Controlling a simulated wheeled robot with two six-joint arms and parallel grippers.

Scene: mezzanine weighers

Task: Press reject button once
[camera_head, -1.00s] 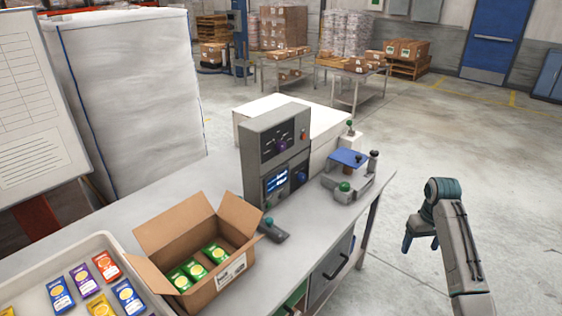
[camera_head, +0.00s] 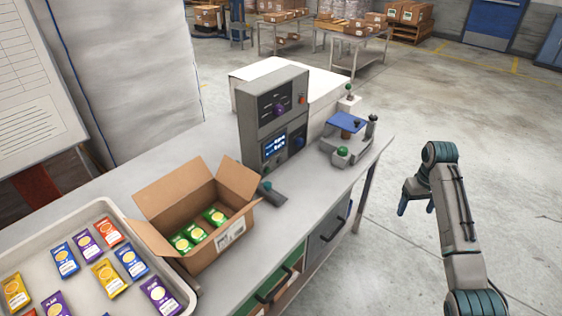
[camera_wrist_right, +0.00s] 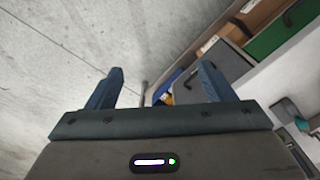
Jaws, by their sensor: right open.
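No label that reads as reject is legible. A green button (camera_head: 342,151) sits on a small grey housing at the right end of the table. Another green knob (camera_head: 349,89) tops a white block behind it, and a teal-green one (camera_head: 266,186) tops a low grey device by the carton. A small red part (camera_head: 302,99) is on the right side of the grey control unit (camera_head: 268,116). My right gripper (camera_head: 416,208) hangs off the table's right side, over the floor, apart from all of these. In the wrist view its fingers (camera_wrist_right: 160,72) are spread and empty. My left gripper is not seen.
An open carton (camera_head: 157,196) with green packets and a tray (camera_head: 188,290) of colored packets occupy the table's left part. A scale-like device with a blue plate (camera_head: 346,122) stands near the right end. Drawers (camera_head: 328,229) face front. Floor around my right arm is clear.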

